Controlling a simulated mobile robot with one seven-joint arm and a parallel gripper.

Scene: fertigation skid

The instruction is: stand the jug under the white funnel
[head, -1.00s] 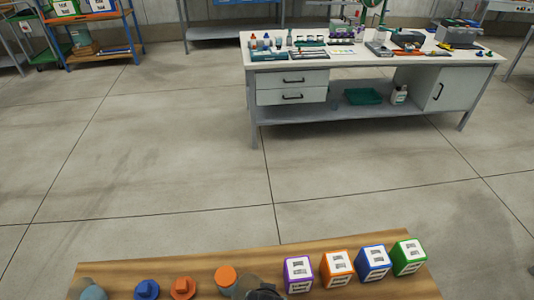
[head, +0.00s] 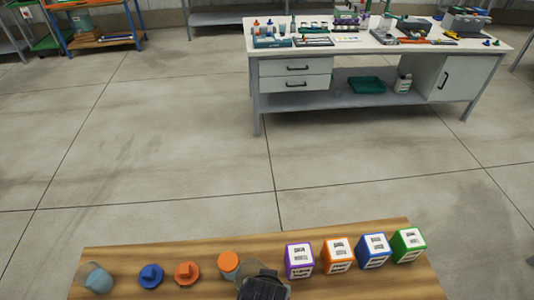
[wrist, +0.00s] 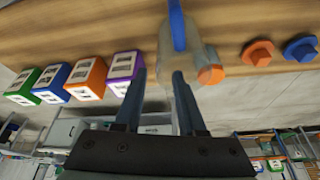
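The jug seems to be the translucent vessel with a blue handle (wrist: 178,28) in the wrist view, close beyond my fingertips at the wooden top. An orange cap (wrist: 211,75) shows at its side; whether it belongs to the same vessel I cannot tell. In the head view an orange-capped container (head: 229,265) stands just left of my dark gripper (head: 264,287). In the wrist view my gripper (wrist: 159,73) has its two fingers apart, with nothing clearly held between them. The right finger overlaps the translucent body. I cannot make out a white funnel in either view.
On the wooden top (head: 200,252) are a clear cup (head: 96,279), a blue knob-like piece (head: 151,276), an orange one (head: 187,273), and purple (head: 300,261), orange (head: 336,256), blue (head: 374,251) and green (head: 408,245) boxes. A cluttered workbench (head: 290,83) stands beyond open floor.

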